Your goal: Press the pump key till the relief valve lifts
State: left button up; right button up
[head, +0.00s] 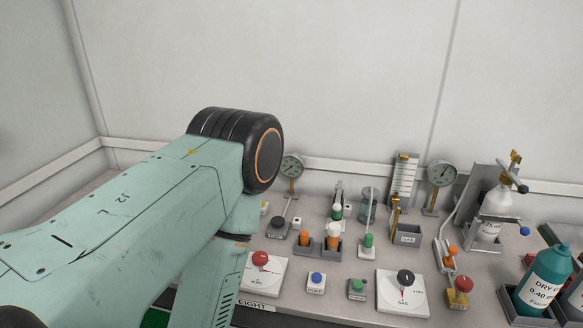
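I cannot tell which control is the pump key; small labels are too blurred to read surely. Candidates at the bench front are a blue button (317,278) on a white block and a green button (357,286) on a grey block. A red-knobbed plate (263,275) and a black-knobbed plate (402,293) lie to either side of them. A red knob on a brass-coloured block (461,288) is further right. I cannot single out the relief valve. My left arm crosses the left side and bends downward; its gripper is out of view. My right gripper is not in view.
Dial gauges stand at the back left (291,167) and back right (441,176). A white bottle (492,211) with a brass fitting stands on the right. A teal bottle (545,279) sits in a grey holder at front right. My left arm hides the bench's left part.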

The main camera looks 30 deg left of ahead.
pick_arm(q)
grip_shut()
dwell(0.4)
dwell(1.2)
